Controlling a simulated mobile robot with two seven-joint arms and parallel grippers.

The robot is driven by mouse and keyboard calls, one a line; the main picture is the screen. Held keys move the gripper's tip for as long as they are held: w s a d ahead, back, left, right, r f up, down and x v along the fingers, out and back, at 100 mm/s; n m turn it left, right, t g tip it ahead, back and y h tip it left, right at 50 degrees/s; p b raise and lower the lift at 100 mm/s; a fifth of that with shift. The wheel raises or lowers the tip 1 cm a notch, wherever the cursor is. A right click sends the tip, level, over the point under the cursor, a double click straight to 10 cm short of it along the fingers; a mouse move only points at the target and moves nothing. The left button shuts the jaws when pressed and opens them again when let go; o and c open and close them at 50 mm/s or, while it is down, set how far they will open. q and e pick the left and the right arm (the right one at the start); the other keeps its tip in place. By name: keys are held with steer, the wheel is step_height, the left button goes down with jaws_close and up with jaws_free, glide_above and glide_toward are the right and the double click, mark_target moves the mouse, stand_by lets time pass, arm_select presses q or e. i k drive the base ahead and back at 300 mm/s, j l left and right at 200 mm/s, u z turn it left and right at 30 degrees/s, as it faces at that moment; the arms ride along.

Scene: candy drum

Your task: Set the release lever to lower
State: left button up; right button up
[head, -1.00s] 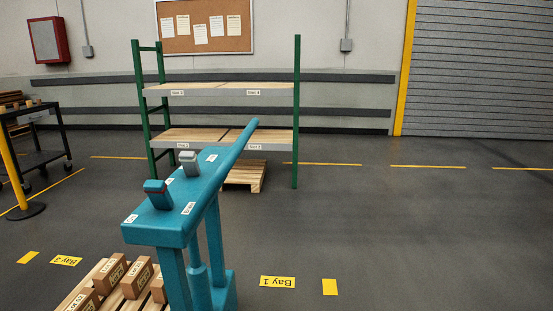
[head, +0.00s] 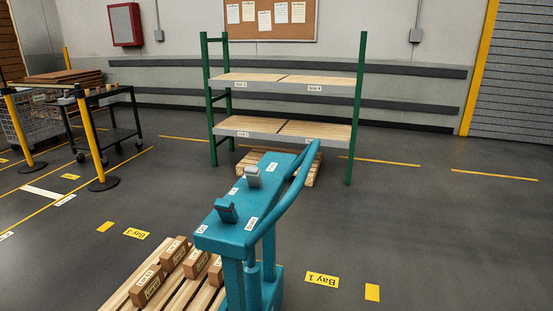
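A teal pallet-jack-like stand (head: 262,205) rises at the lower middle of the head view, with a curved handle (head: 293,190) along its right side. On its top are two small levers. The near one (head: 227,210) is dark teal and the far one (head: 253,176) is grey. White labels lie beside them, too small to read, so I cannot tell which one is the release lever or its setting. Neither of my grippers is in view, and nothing touches the levers.
A wooden pallet (head: 150,285) with several cardboard boxes (head: 172,252) lies left of the stand. A green-framed shelf (head: 280,127) stands behind it. A black cart (head: 110,125) and yellow posts (head: 92,140) are at left. The floor at right (head: 440,230) is clear.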

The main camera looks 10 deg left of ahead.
mark_target(252, 174)
steer(key=i+l+u, duration=0.3)
steer(key=i+l, duration=0.15)
steer(key=l, duration=0.15)
steer(key=i+l+u, duration=0.15)
steer(key=l, duration=0.2)
steer(key=i+l+u, duration=0.15)
steer(key=l, duration=0.2)
steer(key=i, duration=0.05)
